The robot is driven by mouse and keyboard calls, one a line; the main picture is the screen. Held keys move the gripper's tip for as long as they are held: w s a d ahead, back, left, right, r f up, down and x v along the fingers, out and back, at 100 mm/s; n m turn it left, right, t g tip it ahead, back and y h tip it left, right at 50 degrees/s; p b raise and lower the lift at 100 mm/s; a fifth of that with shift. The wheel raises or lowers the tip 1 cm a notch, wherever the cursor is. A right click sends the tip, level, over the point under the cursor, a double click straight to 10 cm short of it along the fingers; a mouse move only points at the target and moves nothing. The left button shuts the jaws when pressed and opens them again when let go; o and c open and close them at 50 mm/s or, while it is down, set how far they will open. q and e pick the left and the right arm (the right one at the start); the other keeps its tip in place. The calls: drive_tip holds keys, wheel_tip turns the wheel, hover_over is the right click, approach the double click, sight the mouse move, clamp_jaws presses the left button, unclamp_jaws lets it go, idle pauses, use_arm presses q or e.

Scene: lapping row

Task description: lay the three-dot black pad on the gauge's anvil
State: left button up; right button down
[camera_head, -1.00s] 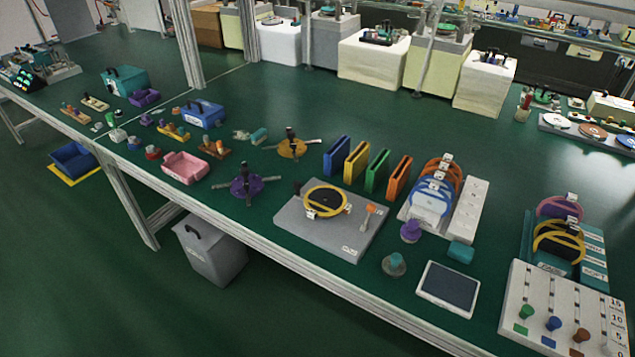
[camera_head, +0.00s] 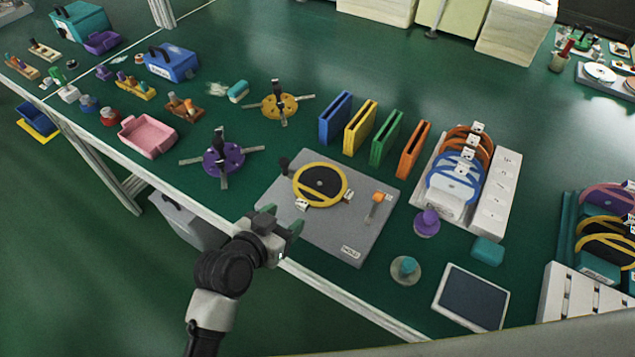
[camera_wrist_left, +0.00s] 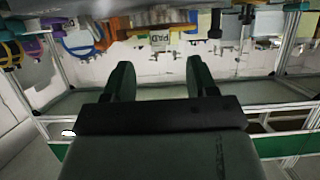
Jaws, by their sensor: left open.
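A grey plate (camera_head: 345,235) lies near the table's front edge. It carries a yellow ring around a black disc (camera_head: 320,183), a dark knob and an orange-topped lever. I cannot tell whether this plate is the gauge, or where its anvil is. Yellow-rimmed black round pieces (camera_head: 604,230) stand in a teal rack at the right edge; no three dots are readable on any black piece. My left gripper (camera_head: 284,222) is open and empty just off the front edge of the grey plate. Its two fingers also show apart in the left wrist view (camera_wrist_left: 160,80). My right gripper is not in view.
Purple (camera_head: 224,157) and yellow (camera_head: 281,106) spoked fixtures stand left of the plate. Blue, yellow, green and orange upright slabs (camera_head: 386,137) stand behind it. A white rack of rings (camera_head: 490,205), knobs and a dark-faced tablet (camera_head: 471,297) lie to its right.

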sight(300, 206)
use_arm(q)
drive_tip(key=shift+x, duration=3.15)
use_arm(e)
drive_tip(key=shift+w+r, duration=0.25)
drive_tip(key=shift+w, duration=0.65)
use_arm(q)
drive_tip(key=shift+c, duration=0.3)
drive_tip(key=c, duration=1)
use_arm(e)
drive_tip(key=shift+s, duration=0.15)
